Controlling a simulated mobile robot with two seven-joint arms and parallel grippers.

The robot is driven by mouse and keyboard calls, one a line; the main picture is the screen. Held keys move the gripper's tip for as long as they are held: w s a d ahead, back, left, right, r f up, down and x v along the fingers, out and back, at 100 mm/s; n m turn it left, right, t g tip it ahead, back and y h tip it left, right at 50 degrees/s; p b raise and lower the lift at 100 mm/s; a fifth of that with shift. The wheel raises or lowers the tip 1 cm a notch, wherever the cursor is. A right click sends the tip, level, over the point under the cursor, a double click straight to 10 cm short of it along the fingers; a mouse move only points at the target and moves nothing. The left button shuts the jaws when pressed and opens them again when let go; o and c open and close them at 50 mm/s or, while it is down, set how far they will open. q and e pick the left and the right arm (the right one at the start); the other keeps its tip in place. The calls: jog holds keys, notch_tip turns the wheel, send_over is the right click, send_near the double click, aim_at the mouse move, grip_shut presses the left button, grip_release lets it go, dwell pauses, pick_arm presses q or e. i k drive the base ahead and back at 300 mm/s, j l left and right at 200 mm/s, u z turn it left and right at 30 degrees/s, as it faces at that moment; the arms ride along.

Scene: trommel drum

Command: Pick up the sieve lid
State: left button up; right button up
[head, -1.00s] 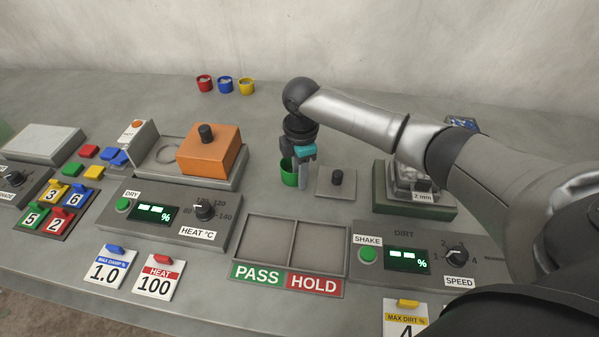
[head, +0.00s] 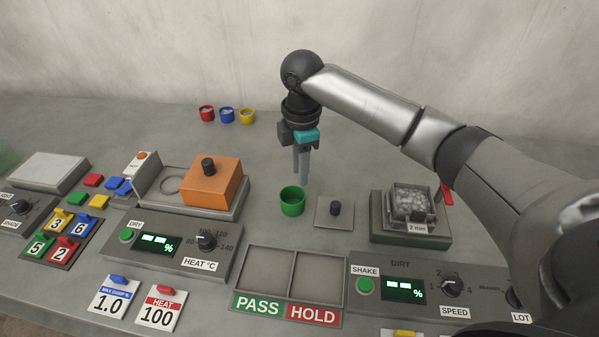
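The sieve lid, a flat grey square plate with a black knob (head: 335,210), lies on the bench right of the green cup (head: 292,201). The sieve (head: 409,228), marked 2 mm, sits open on a green-sided base and holds pale grains. My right gripper (head: 301,179) points down above the green cup, up and left of the lid and apart from both. Its fingers overlap from this side, so I cannot tell whether they are open; nothing shows between them. My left gripper is out of view.
The shaker panel (head: 430,287) and the PASS/HOLD tray (head: 290,272) lie in front of the lid. An orange box with a black knob (head: 212,184) stands left of the cup. Small red, blue and yellow cups (head: 227,115) stand at the back. Bench behind the lid is clear.

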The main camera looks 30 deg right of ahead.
aim_at(332, 212)
jog(key=z, duration=1.2)
